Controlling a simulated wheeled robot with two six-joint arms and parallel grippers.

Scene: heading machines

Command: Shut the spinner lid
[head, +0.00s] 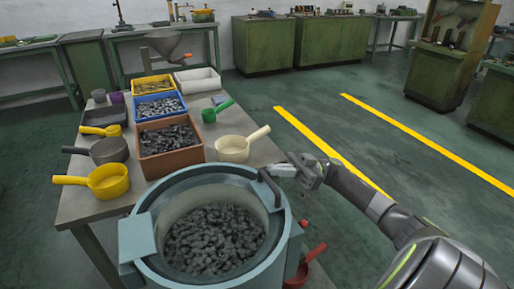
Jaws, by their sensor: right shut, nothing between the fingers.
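The spinner (277,262) is a round pale blue-grey drum at the bottom centre of the head view. Its top is open and dark metal parts (215,240) show inside. A flat pale blue block (137,238) sits at the rim's left. I cannot clearly tell the lid apart from the drum's wide rim. My right gripper (283,171) is shut and empty, just above and right of the dark handle; I cannot tell whether they touch. My left gripper is not in view.
The table (75,205) behind the spinner holds yellow, blue and brown bins (170,147) of parts, a cream pan (240,147) and several other scoops. A red scoop (306,266) is right of the drum. Open floor with yellow lines (400,127) lies right.

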